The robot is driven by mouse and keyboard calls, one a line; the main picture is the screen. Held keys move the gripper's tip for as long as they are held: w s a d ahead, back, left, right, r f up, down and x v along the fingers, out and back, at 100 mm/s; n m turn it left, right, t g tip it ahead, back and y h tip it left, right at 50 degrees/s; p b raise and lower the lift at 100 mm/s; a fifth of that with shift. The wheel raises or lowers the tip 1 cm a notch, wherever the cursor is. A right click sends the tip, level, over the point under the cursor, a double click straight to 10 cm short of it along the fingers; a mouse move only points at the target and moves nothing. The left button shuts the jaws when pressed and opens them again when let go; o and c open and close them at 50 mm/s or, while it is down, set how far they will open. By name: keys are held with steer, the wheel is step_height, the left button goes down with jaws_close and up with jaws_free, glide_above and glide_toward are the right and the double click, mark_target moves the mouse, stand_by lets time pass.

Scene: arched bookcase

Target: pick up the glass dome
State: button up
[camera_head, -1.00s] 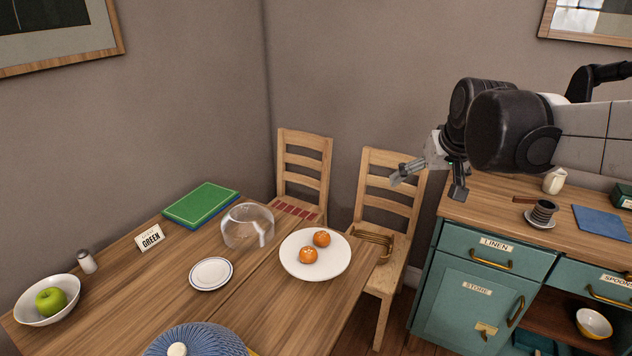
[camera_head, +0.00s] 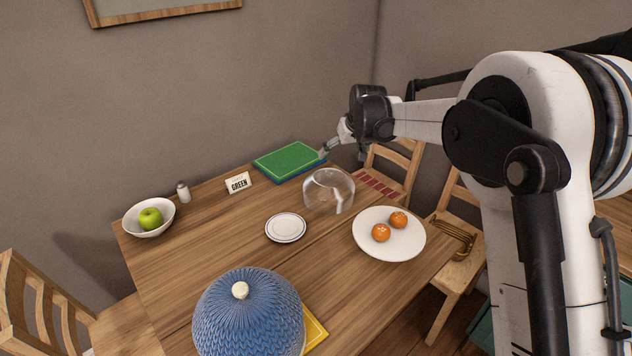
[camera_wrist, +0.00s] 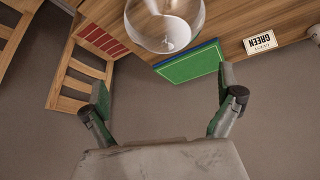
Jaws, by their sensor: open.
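The glass dome (camera_head: 329,191) is a clear, rounded cover standing on the wooden table (camera_head: 262,238), near its far edge. In the wrist view the glass dome (camera_wrist: 165,22) shows at the top, beyond my fingertips, with a pale shape visible through it. My gripper (camera_head: 333,150) is above and behind the dome in the head view, apart from it. In the wrist view my gripper (camera_wrist: 170,100) has its two fingers spread wide with nothing between them. One finger is partly hidden in the head view.
A green board (camera_head: 290,161) and a "GREEN" sign (camera_head: 238,183) lie left of the dome. A plate with two oranges (camera_head: 371,244) is to its right, a small plate (camera_head: 285,228) in front. A blue ribbed cover (camera_head: 248,318) stands nearer. Chairs (camera_head: 392,168) stand behind.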

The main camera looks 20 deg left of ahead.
mark_target(330, 171)
steer(key=x, duration=0.5)
steer(key=a+x, duration=0.1)
steer(key=x, duration=0.9)
steer(key=shift+s+a, duration=0.25)
steer(key=shift+s, duration=0.05)
steer(key=shift+s+d, duration=0.1)
jaws_close()
stand_by(0.4)
